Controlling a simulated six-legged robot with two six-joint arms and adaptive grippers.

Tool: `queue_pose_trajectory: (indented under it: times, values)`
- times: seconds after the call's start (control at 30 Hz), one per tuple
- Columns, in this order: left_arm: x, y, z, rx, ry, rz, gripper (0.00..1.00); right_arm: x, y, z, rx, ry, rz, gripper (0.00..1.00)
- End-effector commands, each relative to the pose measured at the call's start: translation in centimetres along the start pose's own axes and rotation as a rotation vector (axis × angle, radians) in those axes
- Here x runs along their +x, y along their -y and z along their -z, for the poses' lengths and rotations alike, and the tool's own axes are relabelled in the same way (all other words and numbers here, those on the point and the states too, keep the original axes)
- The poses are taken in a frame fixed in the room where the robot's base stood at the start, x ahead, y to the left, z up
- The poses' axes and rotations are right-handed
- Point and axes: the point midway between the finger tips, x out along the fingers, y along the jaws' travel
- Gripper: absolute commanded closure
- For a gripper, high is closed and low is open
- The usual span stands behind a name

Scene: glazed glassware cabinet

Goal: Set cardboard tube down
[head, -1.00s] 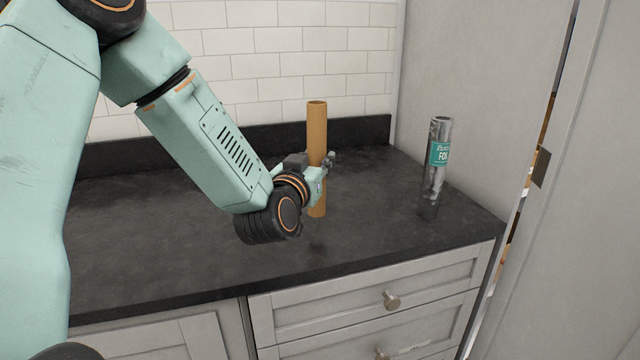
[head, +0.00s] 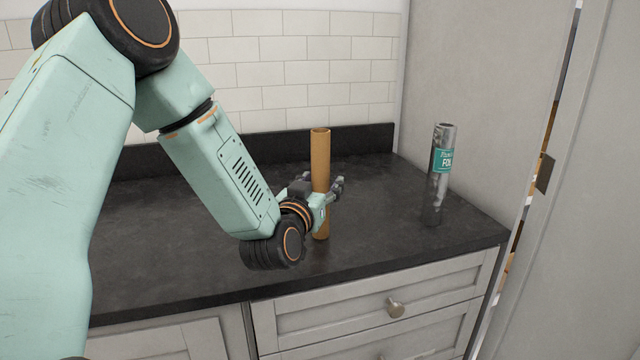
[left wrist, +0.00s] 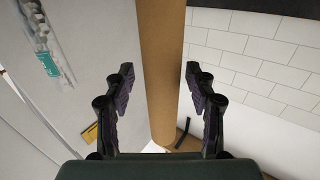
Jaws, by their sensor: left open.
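The brown cardboard tube (head: 320,160) stands upright on the dark countertop in the head view. My left gripper (head: 333,188) is around the tube at about its middle, with its fingers spread. In the left wrist view the tube (left wrist: 162,70) runs between the two open fingers of the left gripper (left wrist: 160,100), with gaps on both sides. The tube's lower middle is partly hidden by the gripper in the head view. My right gripper is not in view.
A silver foil roll with a teal label (head: 440,175) stands upright to the right on the dark countertop (head: 190,265). A white tiled wall (head: 300,75) is behind, and a pale cabinet side (head: 470,70) closes off the right. The counter's middle front is clear.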

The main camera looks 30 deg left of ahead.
Motion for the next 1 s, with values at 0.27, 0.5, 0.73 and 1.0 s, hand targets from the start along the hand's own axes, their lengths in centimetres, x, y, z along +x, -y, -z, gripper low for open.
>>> queue_pose_trajectory:
  times: [0.27, 0.5, 0.73, 1.0]
  values:
    - [-0.6, 0.0, -0.1, -0.001, 0.002, 0.0, 0.44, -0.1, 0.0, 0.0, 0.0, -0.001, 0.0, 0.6]
    - [-4.5, 0.0, 0.0, -0.003, 0.004, 0.0, 0.44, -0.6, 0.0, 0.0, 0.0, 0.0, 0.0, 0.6]
    - [-9.3, 0.0, -0.1, -0.005, 0.006, 0.0, 0.44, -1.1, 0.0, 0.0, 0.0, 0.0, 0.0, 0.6]
    - [-11.5, 0.0, 0.2, 0.002, 0.003, -0.001, 0.44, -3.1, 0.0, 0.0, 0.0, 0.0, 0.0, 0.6]
